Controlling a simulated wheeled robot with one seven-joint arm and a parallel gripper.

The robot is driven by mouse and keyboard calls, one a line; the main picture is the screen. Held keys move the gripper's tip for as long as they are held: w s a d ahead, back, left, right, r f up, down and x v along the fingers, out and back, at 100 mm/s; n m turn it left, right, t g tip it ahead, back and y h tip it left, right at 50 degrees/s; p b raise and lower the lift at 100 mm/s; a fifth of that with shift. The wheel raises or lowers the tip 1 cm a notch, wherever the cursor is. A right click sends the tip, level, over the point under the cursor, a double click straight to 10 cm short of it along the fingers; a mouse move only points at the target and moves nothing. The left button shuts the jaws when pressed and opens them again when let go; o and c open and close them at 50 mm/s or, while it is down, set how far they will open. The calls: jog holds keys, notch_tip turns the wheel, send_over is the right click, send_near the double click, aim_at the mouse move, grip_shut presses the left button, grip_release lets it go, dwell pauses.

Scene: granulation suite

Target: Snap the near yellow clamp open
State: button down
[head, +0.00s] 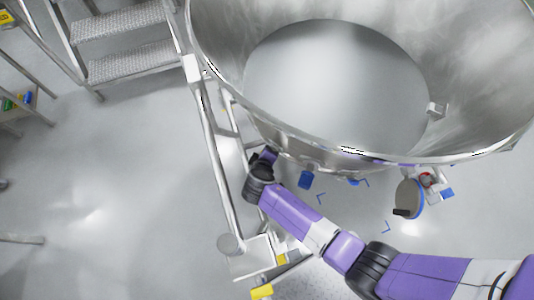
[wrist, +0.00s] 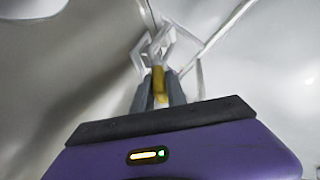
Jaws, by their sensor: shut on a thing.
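The yellow clamp (wrist: 158,84) shows in the wrist view as a small yellow piece between the two grey fingers of my gripper (wrist: 158,78). The fingers are shut on it. Pale metal bars or a bracket stand just beyond it. In the head view my gripper (head: 266,156) is at the lower left outer side of the big steel vessel (head: 470,70), below its rim. The clamp is hidden there by my gripper and wrist. Whether the clamp is open or closed cannot be told.
A steel frame rail (head: 215,170) runs close to the left of my gripper. Blue parts (head: 305,180) hang under the vessel rim to the right. Yellow pieces (head: 262,291) sit at the frame's foot. Metal steps (head: 125,40) stand upper left.

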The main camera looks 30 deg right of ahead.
jog(key=shift+s+a+f+h+b, duration=0.15)
jog(key=shift+a+f+h+b, duration=0.15)
jog(key=shift+f+b, duration=0.3)
jog(key=shift+r, duration=0.2)
jog(key=c, duration=1.4)
grip_release()
jog(key=shift+o, duration=0.2)
jog(key=shift+r, duration=0.1)
jog(key=shift+d+r, duration=0.1)
jog(key=shift+r, duration=0.05)
